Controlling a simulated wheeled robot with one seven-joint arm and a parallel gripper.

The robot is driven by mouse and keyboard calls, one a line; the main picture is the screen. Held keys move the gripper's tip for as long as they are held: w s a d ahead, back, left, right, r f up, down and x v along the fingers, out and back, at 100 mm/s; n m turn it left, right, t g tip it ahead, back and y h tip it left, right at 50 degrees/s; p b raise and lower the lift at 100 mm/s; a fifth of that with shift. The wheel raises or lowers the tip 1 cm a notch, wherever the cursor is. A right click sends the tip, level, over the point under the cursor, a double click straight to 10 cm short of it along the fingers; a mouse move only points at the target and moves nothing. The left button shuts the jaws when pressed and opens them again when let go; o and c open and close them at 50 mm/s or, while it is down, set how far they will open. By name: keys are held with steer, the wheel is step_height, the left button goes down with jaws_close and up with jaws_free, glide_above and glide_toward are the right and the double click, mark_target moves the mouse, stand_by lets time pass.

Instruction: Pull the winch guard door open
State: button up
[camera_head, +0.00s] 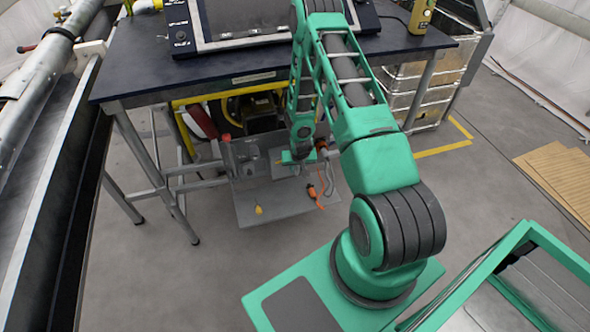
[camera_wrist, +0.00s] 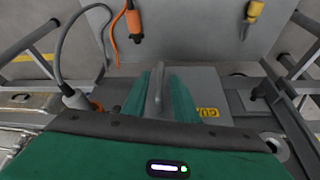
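The winch guard door shows in the wrist view as a light grey panel (camera_wrist: 207,84) with yellow lettering, partly hidden by my gripper. A slim grey upright handle (camera_wrist: 157,88) stands out from it. My gripper (camera_wrist: 160,84) has its two green fingers apart, one on each side of the handle, with narrow gaps visible. Whether either finger touches it is hard to tell. In the head view my gripper (camera_head: 297,158) is low under the table front, by the grey panel (camera_head: 281,165). My arm covers part of the winch area there.
A grey shelf (camera_head: 275,208) holds a yellow-handled tool (camera_head: 258,210) and an orange tool (camera_head: 312,192) with a cord. A dark table (camera_head: 240,80) stands above, with metal legs. A grey hose (camera_wrist: 60,55) curves beside my gripper. Silver cases (camera_head: 430,85) stand to the right.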

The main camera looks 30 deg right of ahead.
steer(key=shift+f, duration=0.1)
jaws_close()
steer(key=shift+w, duration=0.1)
stand_by(1.2)
